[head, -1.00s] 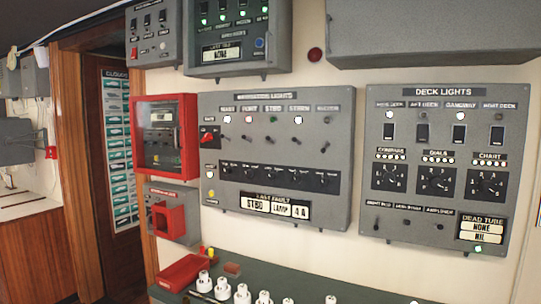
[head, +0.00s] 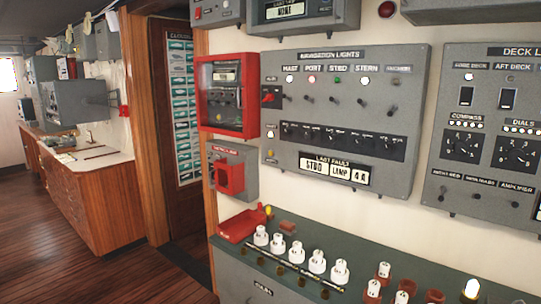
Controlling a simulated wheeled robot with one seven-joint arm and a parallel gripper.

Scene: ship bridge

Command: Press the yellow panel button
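The navigation lights panel (head: 420,75) is a grey box on the wall. A small round yellow button (head: 270,154) sits at its lower left edge, below a white round light or button (head: 270,133) and a red switch (head: 268,97). Nothing covers the yellow button. My gripper is not in view.
A red-framed box (head: 205,128) and a smaller box with a red cover (head: 230,178) hang left of the panel. Below, a green-topped counter (head: 345,262) holds a red tray (head: 243,225), white numbered plugs (head: 316,261) and a lit lamp (head: 472,288). Open wooden floor (head: 60,235) lies left.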

